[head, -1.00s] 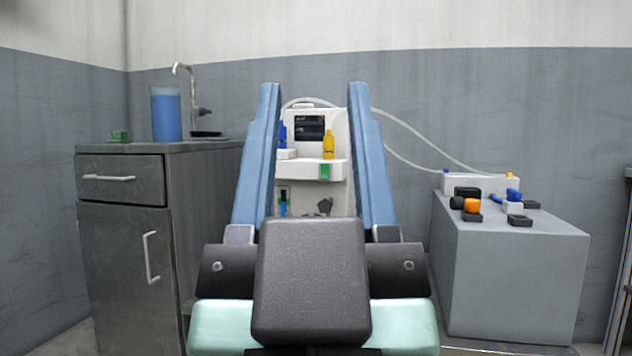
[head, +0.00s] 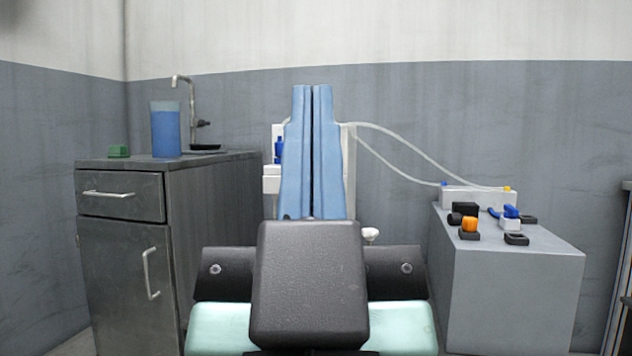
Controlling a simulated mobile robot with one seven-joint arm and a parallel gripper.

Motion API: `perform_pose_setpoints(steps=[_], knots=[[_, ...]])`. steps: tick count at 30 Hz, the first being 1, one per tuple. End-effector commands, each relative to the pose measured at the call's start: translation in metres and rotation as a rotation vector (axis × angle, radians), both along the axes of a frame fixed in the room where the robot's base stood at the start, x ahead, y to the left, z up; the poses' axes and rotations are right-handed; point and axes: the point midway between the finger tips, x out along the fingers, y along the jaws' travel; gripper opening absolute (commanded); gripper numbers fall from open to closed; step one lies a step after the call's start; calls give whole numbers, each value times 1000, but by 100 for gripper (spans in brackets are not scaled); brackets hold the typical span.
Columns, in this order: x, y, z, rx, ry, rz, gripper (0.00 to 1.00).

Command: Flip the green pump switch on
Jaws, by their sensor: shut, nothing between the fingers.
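My gripper (head: 312,90) points away from me in the middle of the head view, its two long blue fingers pressed together and empty. Behind the fingers stands a white machine (head: 271,183), of which only parts to either side show. The green patch on the front of its shelf, which looks like the pump switch, is now hidden behind my fingers. I cannot tell its position or whether the fingertips touch it. A separate small green block (head: 118,151) lies on the metal cabinet at the left.
The metal cabinet (head: 122,250) at the left carries a jar of blue liquid (head: 166,132) and a tap (head: 191,100). A grey block table (head: 510,300) at the right holds a white box (head: 478,198) and several small parts. Pale hoses (head: 410,150) run from the machine to the box.

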Motion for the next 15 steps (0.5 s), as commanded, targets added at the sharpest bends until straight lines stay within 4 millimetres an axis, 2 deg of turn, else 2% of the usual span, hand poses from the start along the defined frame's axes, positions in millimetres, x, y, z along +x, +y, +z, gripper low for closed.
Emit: perform_pose_setpoints(steps=[1,15], knots=[[0,0,30,1,-1,1,0],[0,0,194,5,0,6,0]])
